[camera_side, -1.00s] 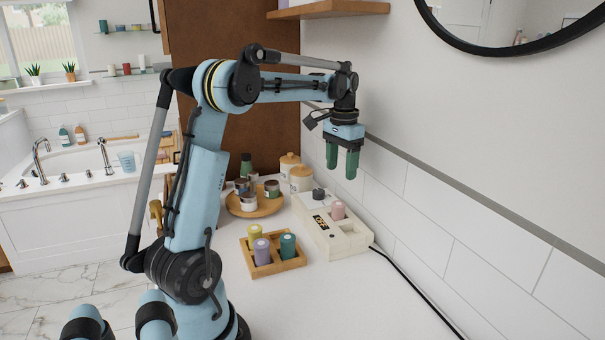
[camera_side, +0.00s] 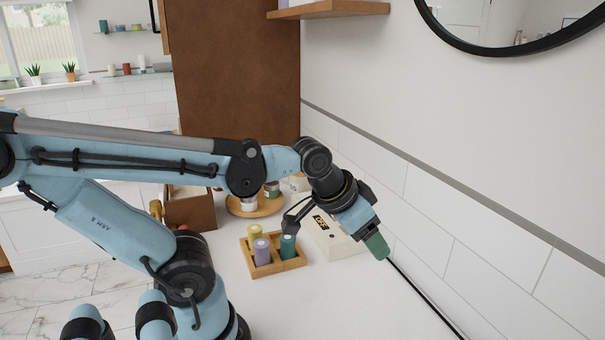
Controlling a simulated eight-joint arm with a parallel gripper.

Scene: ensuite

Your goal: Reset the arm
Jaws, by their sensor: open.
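My gripper (camera_side: 376,247) is open, with no object visible in it. It is tilted, pointing down and to the right, and appears in front of the right end of the white device (camera_side: 343,243). The forearm and wrist hide part of the device, including the place where a pink cylinder stood.
A round wooden tray (camera_side: 238,210) with jars and a brown box (camera_side: 190,212) stand behind. A black cable (camera_side: 425,296) runs along the wall. The front counter is clear.

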